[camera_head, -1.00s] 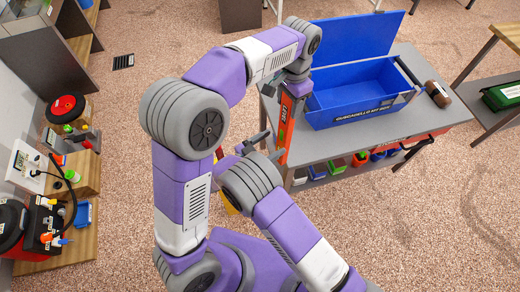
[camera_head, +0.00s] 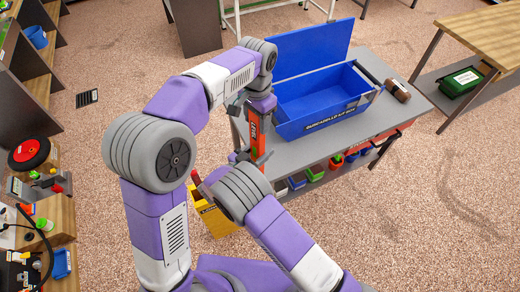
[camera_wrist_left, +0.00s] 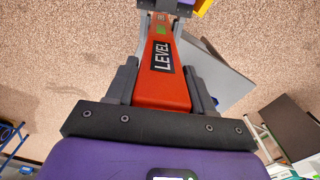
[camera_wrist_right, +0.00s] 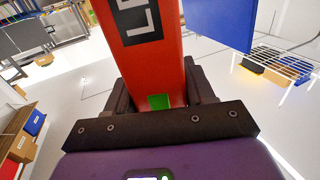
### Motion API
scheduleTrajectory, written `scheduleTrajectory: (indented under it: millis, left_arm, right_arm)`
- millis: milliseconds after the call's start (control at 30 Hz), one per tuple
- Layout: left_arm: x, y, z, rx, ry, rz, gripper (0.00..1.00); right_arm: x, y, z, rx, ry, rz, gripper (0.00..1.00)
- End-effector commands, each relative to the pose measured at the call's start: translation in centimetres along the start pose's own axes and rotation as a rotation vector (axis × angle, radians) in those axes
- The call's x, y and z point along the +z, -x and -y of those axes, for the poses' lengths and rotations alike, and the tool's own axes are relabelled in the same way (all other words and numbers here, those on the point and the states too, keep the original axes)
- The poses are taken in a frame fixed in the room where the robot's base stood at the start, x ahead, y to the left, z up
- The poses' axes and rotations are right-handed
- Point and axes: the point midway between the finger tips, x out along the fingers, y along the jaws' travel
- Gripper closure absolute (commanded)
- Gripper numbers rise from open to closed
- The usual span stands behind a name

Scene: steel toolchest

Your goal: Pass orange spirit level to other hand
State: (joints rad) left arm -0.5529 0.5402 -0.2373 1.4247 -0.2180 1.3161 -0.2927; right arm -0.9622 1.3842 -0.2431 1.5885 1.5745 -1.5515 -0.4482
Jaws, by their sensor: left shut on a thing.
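The orange spirit level (camera_head: 258,135) is held upright beside the workbench. Its black LEVEL label shows in the left wrist view (camera_wrist_left: 163,55), and its lower part fills the middle of the right wrist view (camera_wrist_right: 150,60). My left gripper (camera_head: 262,100) is shut on its upper end. My right gripper (camera_head: 250,158) is at the lower end. Its fingers (camera_wrist_right: 162,95) lie on either side of the level near a green vial, but the level hides their inner faces. I cannot tell whether they press on it.
An open blue toolbox (camera_head: 325,125) and a brown object (camera_head: 397,90) stand on the grey workbench (camera_head: 425,103), close right of the level. Coloured bins sit on its lower shelf. A yellow box (camera_head: 216,218) is below my right arm. A wooden table (camera_head: 490,35) is at the right.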

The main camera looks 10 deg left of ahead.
Motion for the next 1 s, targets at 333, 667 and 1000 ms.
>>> scheduleTrajectory:
  millis: [333,667,1000]
  left_arm:
    - [0.0,0.1,-0.1,0.002,-0.001,-0.001,0.35]
    - [0.0,0.0,-0.1,0.002,0.0,0.0,0.18]
    - [-0.1,3.5,0.0,0.001,-0.001,-0.006,0.18]
  right_arm:
    - [-0.1,0.0,0.1,-0.002,-0.002,-0.001,0.89]
    - [-0.1,0.0,0.1,-0.001,-0.002,-0.001,0.89]
    - [-0.1,0.0,0.1,-0.001,-0.001,-0.001,0.89]
